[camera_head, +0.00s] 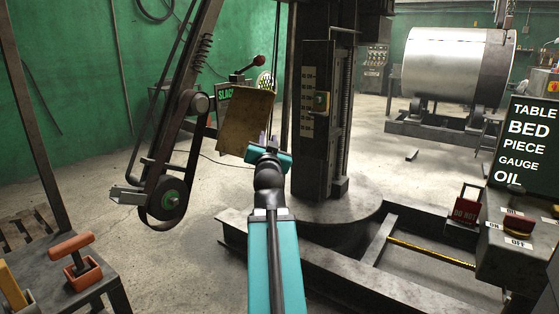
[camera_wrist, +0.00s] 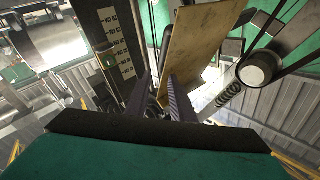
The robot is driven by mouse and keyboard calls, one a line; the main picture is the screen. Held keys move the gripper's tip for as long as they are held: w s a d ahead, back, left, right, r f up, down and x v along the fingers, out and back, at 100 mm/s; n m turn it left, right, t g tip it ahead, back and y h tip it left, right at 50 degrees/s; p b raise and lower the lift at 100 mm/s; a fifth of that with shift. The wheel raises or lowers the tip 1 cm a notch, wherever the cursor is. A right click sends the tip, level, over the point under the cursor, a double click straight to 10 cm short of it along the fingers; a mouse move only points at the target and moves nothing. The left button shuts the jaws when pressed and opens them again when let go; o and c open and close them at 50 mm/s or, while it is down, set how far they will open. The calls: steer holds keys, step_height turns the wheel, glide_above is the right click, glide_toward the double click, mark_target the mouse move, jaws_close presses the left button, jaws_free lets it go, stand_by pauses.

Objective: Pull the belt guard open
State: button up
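The belt guard looks like a flat tan-yellow plate (camera_head: 247,120), tilted, beside the belt arm in the head view. It also shows in the wrist view (camera_wrist: 208,42), upper middle, close to my fingers. My gripper (camera_head: 264,139) is at the plate's lower right edge in the head view. In the wrist view my gripper (camera_wrist: 162,88) has two dark fingers standing apart, the right one overlapping the plate's lower edge. I cannot tell whether they touch it. No thing is clearly held between them. Any handle on the guard is hidden.
The belt arm with its lower wheel (camera_head: 170,198) stands left of the plate. A dark column (camera_head: 321,130) with a scale rises close to the right of my gripper. A lever with a red knob (camera_head: 257,62) is behind. An orange-handled stand (camera_head: 75,255) is front left.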

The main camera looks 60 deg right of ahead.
steer(key=shift+s+a+f+b, duration=0.3)
steer(key=shift+s+b, duration=0.25)
steer(key=shift+b, duration=1)
steer(key=shift+s+a+f+b, duration=0.3)
steer(key=shift+s+b, duration=0.25)
steer(key=shift+b, duration=0.95)
steer(key=shift+s+a+f+b, duration=0.3)
steer(key=shift+s+b, duration=0.3)
steer(key=shift+b, duration=0.65)
steer(key=shift+s+a+f+b, duration=0.2)
steer(key=shift+s+b, duration=0.4)
steer(key=shift+b, duration=0.6)
steer(key=shift+s+a+f+b, duration=0.1)
steer(key=shift+s+a+b, duration=0.2)
steer(key=shift+b, duration=0.25)
steer(key=shift+s+a+f+b, duration=0.1)
steer(key=shift+s+b, duration=0.2)
steer(key=shift+b, duration=0.3)
steer(key=shift+s+a+f+b, duration=0.15)
steer(key=shift+s+b, duration=0.15)
steer(key=shift+b, duration=0.25)
steer(key=shift+s+a+b, duration=0.2)
steer(key=shift+b, duration=0.2)
